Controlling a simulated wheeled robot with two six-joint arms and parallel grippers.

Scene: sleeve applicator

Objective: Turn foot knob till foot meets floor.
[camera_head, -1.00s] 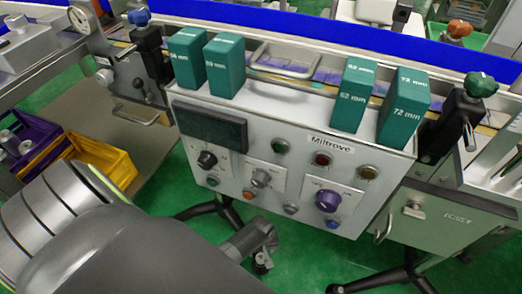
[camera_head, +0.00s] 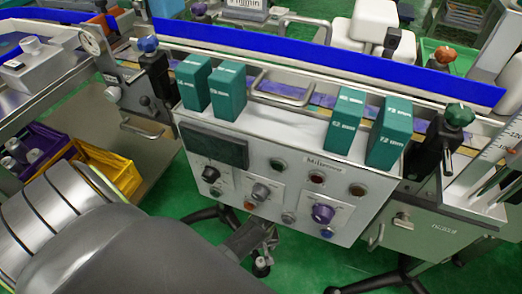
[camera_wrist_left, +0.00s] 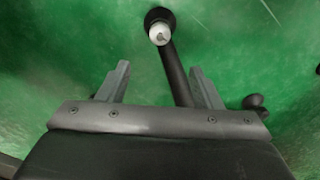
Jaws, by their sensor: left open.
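My left gripper (camera_head: 264,236) comes in low in front of the machine's panel, pointing down toward the floor; its fingers are apart and empty. In the left wrist view its two fingers (camera_wrist_left: 160,86) stand open, with a dark leg (camera_wrist_left: 176,72) showing between and beyond them. At the far end of that leg is a pale grey-white knob (camera_wrist_left: 159,34) with a round black foot pad (camera_wrist_left: 158,15) by it, beyond the fingertips. The foot (camera_head: 261,266) also shows small below the gripper in the head view. Whether the pad touches the floor cannot be told. My right gripper is not in view.
The machine's control panel (camera_head: 262,190) stands just behind my gripper, with knobs and buttons. Teal size blocks (camera_head: 228,92) stand on top. Another dark foot leg (camera_head: 402,270) is at right. Yellow (camera_head: 118,168) and purple crates sit at left. Green floor is open in front.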

